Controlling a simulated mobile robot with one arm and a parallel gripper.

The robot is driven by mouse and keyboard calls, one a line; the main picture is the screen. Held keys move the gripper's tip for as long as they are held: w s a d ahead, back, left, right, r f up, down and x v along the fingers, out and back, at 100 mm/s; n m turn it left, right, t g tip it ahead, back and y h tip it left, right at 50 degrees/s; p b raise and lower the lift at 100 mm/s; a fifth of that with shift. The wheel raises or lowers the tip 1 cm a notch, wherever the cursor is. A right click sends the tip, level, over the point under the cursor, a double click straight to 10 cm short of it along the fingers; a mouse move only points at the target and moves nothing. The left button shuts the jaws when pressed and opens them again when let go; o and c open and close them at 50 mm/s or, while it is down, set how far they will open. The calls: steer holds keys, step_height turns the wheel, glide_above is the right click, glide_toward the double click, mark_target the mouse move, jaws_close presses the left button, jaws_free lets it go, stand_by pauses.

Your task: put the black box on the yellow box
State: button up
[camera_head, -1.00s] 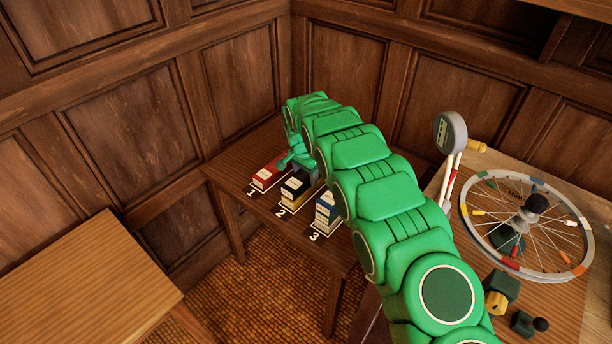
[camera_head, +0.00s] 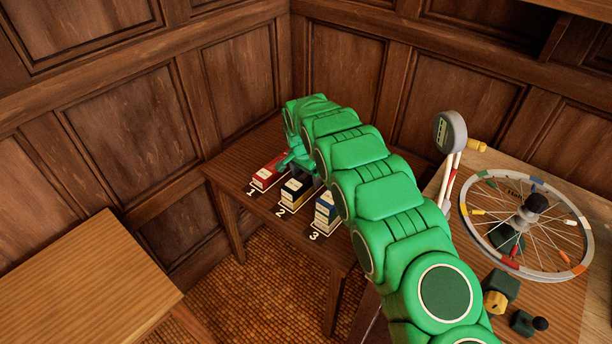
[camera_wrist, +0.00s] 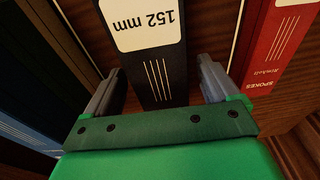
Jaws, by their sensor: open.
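The black box (camera_wrist: 160,70), with a white "152 mm" label, stands between the fingers of my gripper (camera_wrist: 160,88) in the wrist view. The fingers are open on either side of it, with a clear gap at the right finger. In the head view the black box (camera_head: 291,187) is at the spot numbered 2, partly behind my gripper (camera_head: 300,160).
A red box (camera_head: 266,174) stands at number 1, shown also in the wrist view (camera_wrist: 283,45). A blue box (camera_head: 326,210) stands at number 3. They flank the black box closely on the small wooden table (camera_head: 225,172). A spoked wheel (camera_head: 545,250) lies on the right bench.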

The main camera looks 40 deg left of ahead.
mark_target(303, 177)
step_height(303, 177, up, 12)
steer(key=s, duration=0.1)
steer(key=shift+s, duration=0.2)
stand_by(0.4)
